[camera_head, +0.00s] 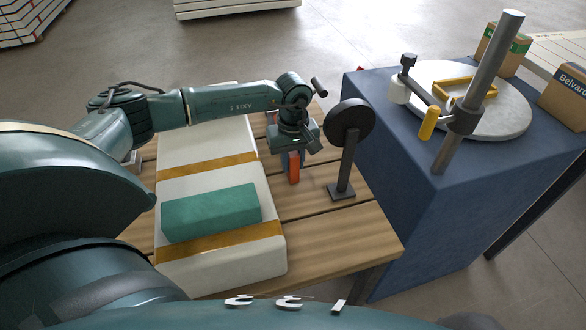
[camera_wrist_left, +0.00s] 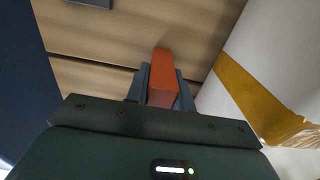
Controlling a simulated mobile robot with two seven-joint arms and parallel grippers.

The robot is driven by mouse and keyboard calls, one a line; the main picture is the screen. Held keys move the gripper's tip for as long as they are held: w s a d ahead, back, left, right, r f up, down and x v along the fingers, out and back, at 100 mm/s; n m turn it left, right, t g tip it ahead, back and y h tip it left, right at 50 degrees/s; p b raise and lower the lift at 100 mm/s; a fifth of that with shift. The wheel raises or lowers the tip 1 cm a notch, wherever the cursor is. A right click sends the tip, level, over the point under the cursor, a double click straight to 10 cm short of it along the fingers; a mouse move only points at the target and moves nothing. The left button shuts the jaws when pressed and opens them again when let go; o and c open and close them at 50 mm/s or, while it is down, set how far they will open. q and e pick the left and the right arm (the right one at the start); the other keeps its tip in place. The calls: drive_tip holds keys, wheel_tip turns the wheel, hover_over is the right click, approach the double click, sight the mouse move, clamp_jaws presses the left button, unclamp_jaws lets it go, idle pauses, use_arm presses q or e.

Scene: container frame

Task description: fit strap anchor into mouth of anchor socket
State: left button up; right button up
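A red-orange block (camera_head: 293,168), which I take to be the strap anchor, is between the fingers of my left gripper (camera_head: 291,157). In the left wrist view the same block (camera_wrist_left: 162,75) is held by two blue-grey fingers (camera_wrist_left: 160,88), one on each side. The gripper points down over the wooden slats, between the white strapped package and the black disc stand. I cannot pick out the anchor socket with certainty. A black round disc (camera_head: 350,121) stands upright on a post with a flat base, just right of the gripper. My right gripper is not in view.
The white package (camera_head: 205,140) with orange straps bears a green block (camera_head: 211,211). The wooden platform (camera_head: 345,240) is clear at front right. A blue box (camera_head: 440,200) to the right bears a round pale plate (camera_head: 500,120), a grey post (camera_head: 487,70) and yellow-handled parts.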

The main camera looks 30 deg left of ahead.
use_arm(q)
clamp_jaws()
